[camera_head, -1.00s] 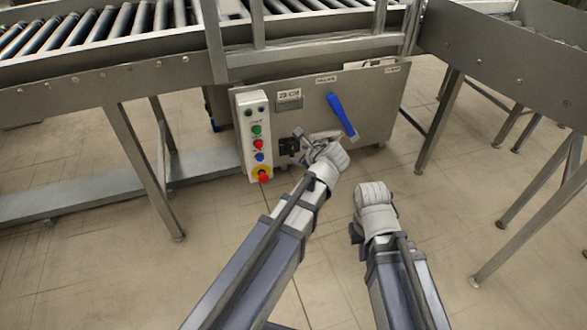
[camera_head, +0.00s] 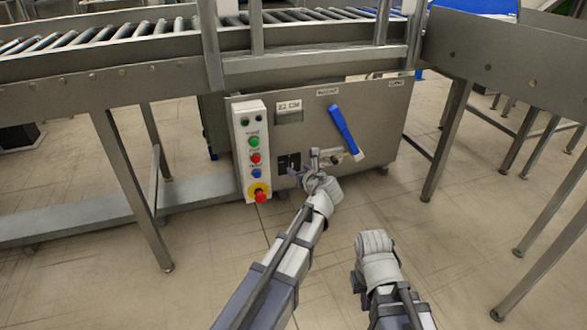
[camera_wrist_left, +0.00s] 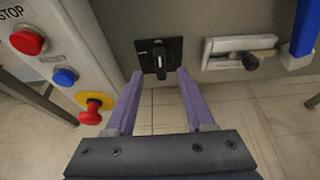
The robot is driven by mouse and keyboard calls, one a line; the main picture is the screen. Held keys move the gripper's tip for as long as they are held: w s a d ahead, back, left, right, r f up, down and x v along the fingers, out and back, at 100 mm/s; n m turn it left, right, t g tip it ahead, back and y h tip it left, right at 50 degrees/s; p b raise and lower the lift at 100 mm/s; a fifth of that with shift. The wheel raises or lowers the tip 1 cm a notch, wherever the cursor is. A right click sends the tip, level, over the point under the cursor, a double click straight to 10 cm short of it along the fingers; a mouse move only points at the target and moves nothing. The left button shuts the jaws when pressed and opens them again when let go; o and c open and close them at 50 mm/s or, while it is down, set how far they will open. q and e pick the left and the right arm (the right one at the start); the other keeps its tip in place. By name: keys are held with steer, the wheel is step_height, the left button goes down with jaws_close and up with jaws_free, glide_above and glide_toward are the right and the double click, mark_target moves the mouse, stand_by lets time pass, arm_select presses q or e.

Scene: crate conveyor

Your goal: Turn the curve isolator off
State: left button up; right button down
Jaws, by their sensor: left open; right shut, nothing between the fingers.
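The isolator looks to be a black rotary switch (camera_head: 288,163) low on the grey cabinet front. In the left wrist view the switch (camera_wrist_left: 160,56) has a black plate and its handle stands upright. My left gripper (camera_head: 306,168) is open and empty in front of the cabinet. In the wrist view its two purple fingers (camera_wrist_left: 156,78) point at the switch, one to each side, with the handle showing between and beyond the tips. I cannot tell any contact. My right gripper (camera_head: 374,243) is shut and empty, lower right, away from the cabinet.
Left of the switch is a white control box (camera_head: 250,120) with several buttons and a red emergency stop (camera_head: 261,197). A blue lever (camera_head: 343,128) and a latch with a black knob (camera_wrist_left: 251,60) are to the right. Conveyor legs (camera_head: 446,140) flank the cabinet (camera_head: 375,115).

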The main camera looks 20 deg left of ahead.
mark_target(292, 165)
arm_select(q)
steer(key=b+x, duration=0.2)
steer(key=x, duration=0.4)
steer(key=shift+w+a+f, duration=0.1)
steer(key=shift+w, duration=0.05)
steer(key=shift+c, duration=0.4)
jaws_close()
